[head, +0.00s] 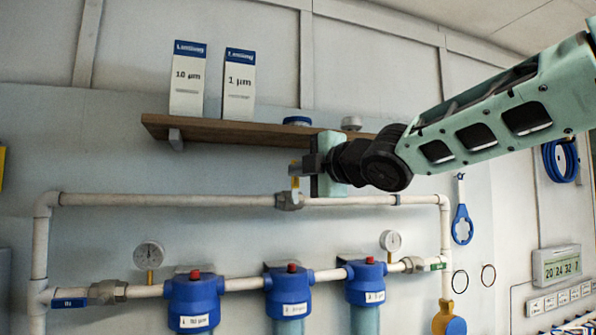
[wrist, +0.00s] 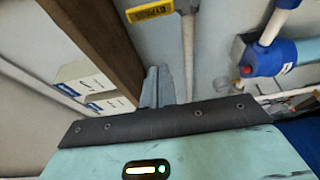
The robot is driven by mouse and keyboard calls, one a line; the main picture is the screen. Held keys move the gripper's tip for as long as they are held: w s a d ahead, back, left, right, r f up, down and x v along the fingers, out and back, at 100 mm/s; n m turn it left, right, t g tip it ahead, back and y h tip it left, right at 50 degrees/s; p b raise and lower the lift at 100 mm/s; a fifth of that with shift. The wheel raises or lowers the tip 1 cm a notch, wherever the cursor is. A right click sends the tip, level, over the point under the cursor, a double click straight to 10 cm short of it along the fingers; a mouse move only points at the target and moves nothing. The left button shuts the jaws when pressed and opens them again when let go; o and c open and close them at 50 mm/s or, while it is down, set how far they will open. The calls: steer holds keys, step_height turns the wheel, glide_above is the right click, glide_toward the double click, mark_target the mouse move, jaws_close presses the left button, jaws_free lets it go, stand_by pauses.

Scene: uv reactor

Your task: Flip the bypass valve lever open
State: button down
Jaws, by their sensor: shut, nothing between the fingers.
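The bypass valve (head: 289,201) sits on the upper horizontal white pipe in the head view. Its yellow lever (head: 295,182) stands up from the valve, crosswise to the pipe. In the wrist view a yellow piece with dark lettering (wrist: 150,10) shows at the top edge, beyond the fingertips. My gripper (head: 305,165) is at the lever's upper part, just to its right in the head view; whether they touch I cannot tell. In the wrist view the fingers (wrist: 158,75) are together with nothing between them. The lever's top is partly hidden by the gripper.
A wooden shelf (head: 230,132) with two filter boxes (head: 188,85) runs just above my gripper. Below the pipe are blue filter housings (head: 288,290) and two gauges (head: 149,256). A blue wrench (head: 462,222) hangs at the right. Wall left of the lever is clear.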

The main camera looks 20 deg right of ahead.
steer(key=w+d+p, duration=0.1)
steer(key=w+p, duration=0.4)
steer(key=w, duration=0.3)
steer(key=shift+w, duration=0.1)
steer(key=shift+w+d+f, duration=0.1)
steer(key=shift+d, duration=0.05)
stand_by(0.4)
steer(key=shift+d, duration=0.1)
steer(key=shift+m, duration=0.4)
